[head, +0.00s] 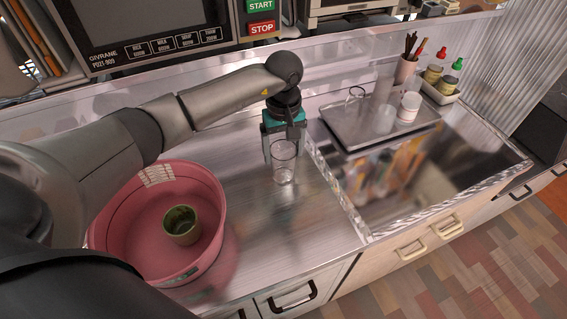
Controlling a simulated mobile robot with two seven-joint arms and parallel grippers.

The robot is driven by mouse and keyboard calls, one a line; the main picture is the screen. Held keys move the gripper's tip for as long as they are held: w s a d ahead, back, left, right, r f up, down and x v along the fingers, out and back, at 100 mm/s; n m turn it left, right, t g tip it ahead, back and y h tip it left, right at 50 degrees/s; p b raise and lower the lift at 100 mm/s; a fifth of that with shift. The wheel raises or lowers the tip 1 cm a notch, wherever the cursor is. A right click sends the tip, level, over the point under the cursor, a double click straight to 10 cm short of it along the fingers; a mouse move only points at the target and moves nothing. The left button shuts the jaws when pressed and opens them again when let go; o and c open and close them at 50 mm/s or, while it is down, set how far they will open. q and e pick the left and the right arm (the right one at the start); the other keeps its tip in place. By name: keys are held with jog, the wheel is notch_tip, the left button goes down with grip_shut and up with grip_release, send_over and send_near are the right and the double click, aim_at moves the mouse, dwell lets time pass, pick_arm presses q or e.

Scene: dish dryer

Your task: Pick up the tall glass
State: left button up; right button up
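A tall clear glass (284,165) stands upright on the steel counter, left of the sink. My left gripper (284,146), teal and black, comes down from above at the glass's upper part. Its two fingers are spread apart, one to each side of the rim, and look wider than the glass. I cannot tell whether either finger touches it. My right gripper is not in view.
A pink tub (205,190) holding a green cup (181,226) stands on the counter at left. Right of the glass is the sink (440,180), with a metal tray (350,132) of cups behind it. A microwave (150,30) is at the back left.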

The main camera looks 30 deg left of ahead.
pick_arm(q)
grip_shut()
dwell(0.4)
jog(key=shift+r, duration=0.1)
